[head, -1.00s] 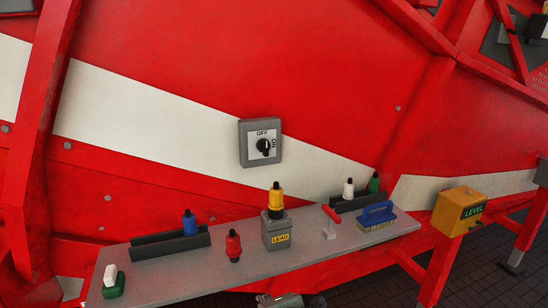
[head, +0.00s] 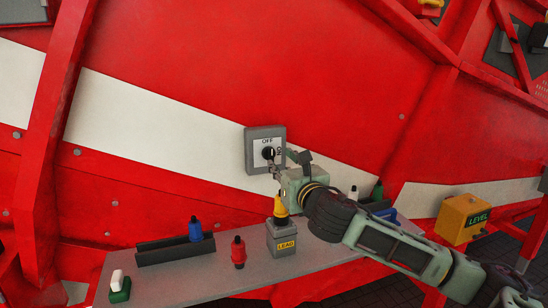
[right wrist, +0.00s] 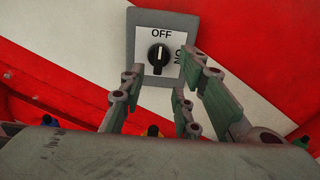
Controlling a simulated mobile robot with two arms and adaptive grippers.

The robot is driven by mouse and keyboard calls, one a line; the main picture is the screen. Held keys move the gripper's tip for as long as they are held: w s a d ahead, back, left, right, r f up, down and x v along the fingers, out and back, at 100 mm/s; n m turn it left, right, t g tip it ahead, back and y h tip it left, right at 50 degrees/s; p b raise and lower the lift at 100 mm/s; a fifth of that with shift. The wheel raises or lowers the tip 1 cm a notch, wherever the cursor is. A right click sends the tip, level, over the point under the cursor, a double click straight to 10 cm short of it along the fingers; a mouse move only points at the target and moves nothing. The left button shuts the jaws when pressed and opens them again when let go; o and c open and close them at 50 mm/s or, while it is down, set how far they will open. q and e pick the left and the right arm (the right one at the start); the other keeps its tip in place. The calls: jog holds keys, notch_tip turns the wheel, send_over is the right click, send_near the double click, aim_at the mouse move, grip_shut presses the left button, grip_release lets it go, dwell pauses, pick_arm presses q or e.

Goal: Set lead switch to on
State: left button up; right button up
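The switch is a grey square box (head: 251,152) with a white face and a black rotary knob (head: 268,153) on the red and white panel. In the right wrist view the knob (right wrist: 159,56) stands upright, its white mark towards OFF at the top; ON is at the right. My right gripper (head: 287,163) is just in front of the box's lower right. In the right wrist view its fingers (right wrist: 165,80) are spread and empty below and around the knob, apparently not touching it. My left gripper is not in view.
Below is a grey shelf (head: 170,281) with a LEAD box (head: 281,240) carrying a yellow plug (head: 280,208), a red plug (head: 238,252), a blue plug (head: 195,229) and a green-white piece (head: 119,288). A yellow LEVEL box (head: 464,219) is at the right.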

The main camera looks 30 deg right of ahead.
aim_at(272, 157)
jog(key=shift+p+x, duration=0.85)
jog(key=shift+x, duration=2.35)
jog(key=shift+a, duration=0.1)
jog(key=shift+c, duration=0.3)
jog(key=shift+f, duration=0.1)
grip_shut()
